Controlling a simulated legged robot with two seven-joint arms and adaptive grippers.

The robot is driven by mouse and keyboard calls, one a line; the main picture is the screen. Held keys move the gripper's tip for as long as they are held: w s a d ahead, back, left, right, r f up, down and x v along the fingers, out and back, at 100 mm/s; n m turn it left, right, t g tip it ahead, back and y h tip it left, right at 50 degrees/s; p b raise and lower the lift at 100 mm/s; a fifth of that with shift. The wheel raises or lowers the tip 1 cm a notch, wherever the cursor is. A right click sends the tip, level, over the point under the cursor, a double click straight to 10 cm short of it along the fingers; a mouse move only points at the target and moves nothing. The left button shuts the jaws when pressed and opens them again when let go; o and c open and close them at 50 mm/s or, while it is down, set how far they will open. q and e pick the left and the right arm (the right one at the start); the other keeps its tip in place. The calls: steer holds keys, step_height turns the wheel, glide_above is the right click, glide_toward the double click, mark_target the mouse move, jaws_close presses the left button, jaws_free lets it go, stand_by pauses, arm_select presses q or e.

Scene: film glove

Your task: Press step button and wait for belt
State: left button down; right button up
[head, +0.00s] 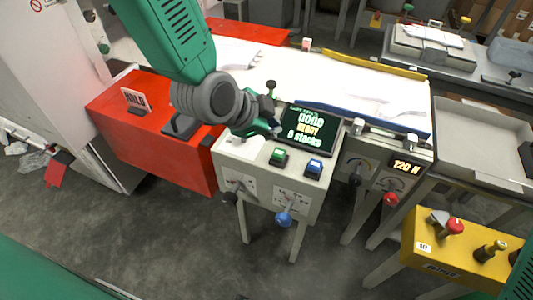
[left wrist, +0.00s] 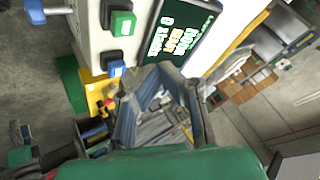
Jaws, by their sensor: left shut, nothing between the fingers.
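A light grey control stand (head: 304,192) carries a green button (head: 278,156) and a blue button (head: 314,168); I cannot read which is the step button. A screen (head: 309,129) behind them reads "none", "READY", "0 stacks". My left gripper (head: 272,127) is shut and empty, above the stand's back left part, by the screen's left edge and apart from both buttons. In the left wrist view the green button (left wrist: 122,23), blue button (left wrist: 115,68) and screen (left wrist: 180,38) show beyond the fingers. The pale belt (head: 345,82) lies behind the stand. My right gripper is out of view.
A red table (head: 150,145) with a "HOLD" sign (head: 134,100) stands left of the stand. Blue and red knobs sit on the front panels. A display (head: 405,165) reads "120 N". A yellow control box (head: 450,252) stands at right. Open floor lies in front.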

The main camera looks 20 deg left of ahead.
mark_target(279, 152)
arm_select(q)
steer(key=shift+m, duration=0.6)
steer(key=f+b, duration=0.1)
steer(key=b, duration=0.1)
steer(key=w+d+f+b, duration=0.1)
steer(key=f+b, duration=0.1)
steer(key=b, duration=0.1)
steer(key=f+b, duration=0.2)
steer(key=shift+w+d+f, duration=0.15)
steer(key=shift+d, duration=0.1)
steer(key=shift+a+f+b, duration=0.25)
steer(key=shift+f+b, duration=0.15)
steer(key=shift+b, duration=0.05)
steer(key=shift+d, duration=0.3)
steer(key=shift+a, duration=0.15)
stand_by(0.5)
steer(key=shift+f, duration=0.3)
